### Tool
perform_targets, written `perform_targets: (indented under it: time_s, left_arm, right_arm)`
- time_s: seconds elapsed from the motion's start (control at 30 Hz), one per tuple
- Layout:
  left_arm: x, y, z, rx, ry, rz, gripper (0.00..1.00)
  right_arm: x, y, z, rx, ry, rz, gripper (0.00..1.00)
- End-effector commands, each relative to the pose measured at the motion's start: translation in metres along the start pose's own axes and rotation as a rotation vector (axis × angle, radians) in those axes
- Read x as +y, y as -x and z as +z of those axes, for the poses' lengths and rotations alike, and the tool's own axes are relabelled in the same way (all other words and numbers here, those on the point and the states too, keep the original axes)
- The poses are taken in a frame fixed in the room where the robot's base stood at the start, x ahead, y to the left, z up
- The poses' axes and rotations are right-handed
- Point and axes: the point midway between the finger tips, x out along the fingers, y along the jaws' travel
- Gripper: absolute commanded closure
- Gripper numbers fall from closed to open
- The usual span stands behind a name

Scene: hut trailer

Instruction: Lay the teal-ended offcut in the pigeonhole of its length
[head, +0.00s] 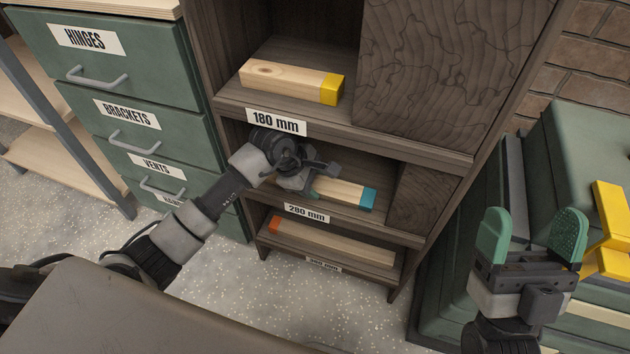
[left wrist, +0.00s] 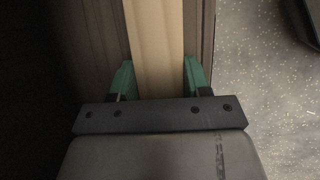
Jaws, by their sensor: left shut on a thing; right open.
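The teal-ended offcut (head: 338,191) is a pale wooden bar with a blue-teal right end. In the head view it lies in the middle pigeonhole, the one above the 280 mm label (head: 307,212). My left gripper (head: 309,184) reaches into that pigeonhole and is shut on the offcut near its left part. In the left wrist view the bare wood (left wrist: 155,45) runs between the two green fingers. The arm hides the offcut's left end, and I cannot tell whether it rests on the shelf. My right gripper (head: 530,240) is open and empty at the right.
The pigeonhole above the 180 mm label (head: 276,121) holds a yellow-ended offcut (head: 290,82). The lowest pigeonhole holds an orange-ended offcut (head: 330,244); its label is hard to read. Green drawers (head: 150,130) stand left. A green chest (head: 580,180) with yellow parts stands right.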

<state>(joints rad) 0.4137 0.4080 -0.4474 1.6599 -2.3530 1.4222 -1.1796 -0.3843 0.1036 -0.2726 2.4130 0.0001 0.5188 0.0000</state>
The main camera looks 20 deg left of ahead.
Motion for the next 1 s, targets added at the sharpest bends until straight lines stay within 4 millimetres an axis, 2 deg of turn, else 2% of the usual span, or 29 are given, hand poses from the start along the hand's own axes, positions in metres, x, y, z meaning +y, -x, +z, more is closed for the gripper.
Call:
perform_targets:
  time_s: [0.37, 0.4, 0.6, 0.87, 1.0]
  left_arm:
    - [0.0002, -0.0004, -0.0009, -0.001, 0.0, 0.001, 0.81]
    - [0.0002, -0.0004, -0.0008, -0.001, 0.0, 0.001, 0.51]
    - [0.0, -0.0006, -0.0009, -0.001, 0.0, 0.001, 0.23]
    - [-0.0007, -0.0009, -0.0012, 0.0, 0.001, -0.002, 0.23]
    - [-0.0002, 0.0055, -0.0011, 0.0, 0.0, -0.001, 0.23]
  right_arm:
    - [-0.0005, 0.0005, -0.0034, 0.027, -0.002, 0.0, 0.23]
    - [-0.0005, 0.0005, -0.0034, 0.027, -0.002, 0.0, 0.23]
    - [-0.0006, 0.0005, -0.0034, 0.027, -0.002, 0.0, 0.23]
    - [-0.0006, 0.0005, -0.0034, 0.026, -0.002, 0.0, 0.23]
    - [0.0004, -0.001, 0.0017, -0.017, 0.001, 0.002, 0.23]
